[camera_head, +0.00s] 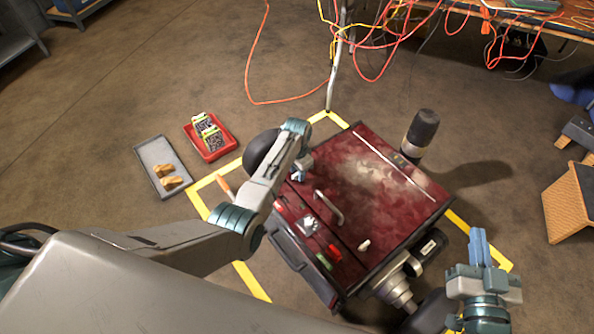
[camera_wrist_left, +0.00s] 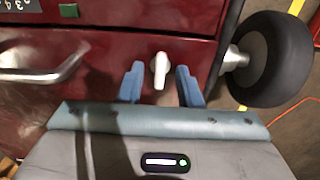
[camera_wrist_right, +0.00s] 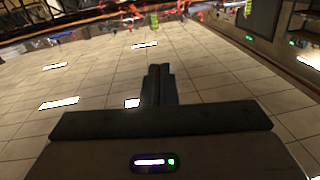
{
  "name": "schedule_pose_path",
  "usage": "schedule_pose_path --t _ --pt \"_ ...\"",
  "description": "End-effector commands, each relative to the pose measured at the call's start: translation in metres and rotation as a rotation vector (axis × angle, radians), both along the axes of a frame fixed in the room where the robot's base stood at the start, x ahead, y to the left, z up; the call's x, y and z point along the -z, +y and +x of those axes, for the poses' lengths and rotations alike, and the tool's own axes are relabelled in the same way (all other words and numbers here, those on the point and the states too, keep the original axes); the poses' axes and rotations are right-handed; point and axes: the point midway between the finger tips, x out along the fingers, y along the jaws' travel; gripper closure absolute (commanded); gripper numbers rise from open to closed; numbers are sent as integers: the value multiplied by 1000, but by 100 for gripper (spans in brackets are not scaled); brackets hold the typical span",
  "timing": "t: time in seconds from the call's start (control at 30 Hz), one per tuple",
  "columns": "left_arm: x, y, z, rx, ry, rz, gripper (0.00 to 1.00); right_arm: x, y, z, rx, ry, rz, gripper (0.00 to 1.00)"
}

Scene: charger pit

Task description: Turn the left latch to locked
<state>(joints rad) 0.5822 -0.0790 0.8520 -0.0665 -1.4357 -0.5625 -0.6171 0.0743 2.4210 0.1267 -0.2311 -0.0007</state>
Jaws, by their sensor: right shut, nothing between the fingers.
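The left latch (camera_wrist_left: 160,72) is a small white lever on the dark red front of the machine, seen in the left wrist view. Its lever hangs down toward the gripper in that view. My left gripper (camera_wrist_left: 161,84) is open with one blue finger on each side of the latch; I cannot tell whether either touches it. In the head view my left gripper (camera_head: 298,177) is at the machine's upper left and mostly hides this latch. Another white latch (camera_head: 364,244) sits beyond the handle. My right gripper (camera_head: 478,242) is shut and empty, right of the machine.
The red machine (camera_head: 400,190) has a metal handle (camera_head: 330,208) between the latches and dark wheels at its corners. A red tray (camera_head: 222,146) and a grey tray (camera_head: 146,150) lie on the floor at left. Orange cables (camera_head: 250,70) hang behind.

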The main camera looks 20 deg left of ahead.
Motion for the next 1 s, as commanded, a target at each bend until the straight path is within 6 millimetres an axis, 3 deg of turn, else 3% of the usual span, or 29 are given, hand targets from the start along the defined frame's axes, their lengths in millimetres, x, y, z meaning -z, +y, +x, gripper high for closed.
schedule_pose_path --t 0.1,0.27,0.57,0.83,1.0 --pt "0 0 0 0 0 0 70 0 0 0 0 1 0 100" --pt "0 0 0 0 0 0 100 0 0 0 0 1 0 100" --pt "-1 0 0 -11 0 0 100 1 0 0 -2 16 2 100" --pt "-3 0 0 -101 -1 3 100 51 5 -25 -20 291 19 100" --pt "-4 0 0 -207 -3 5 100 94 12 -62 -45 565 37 100"
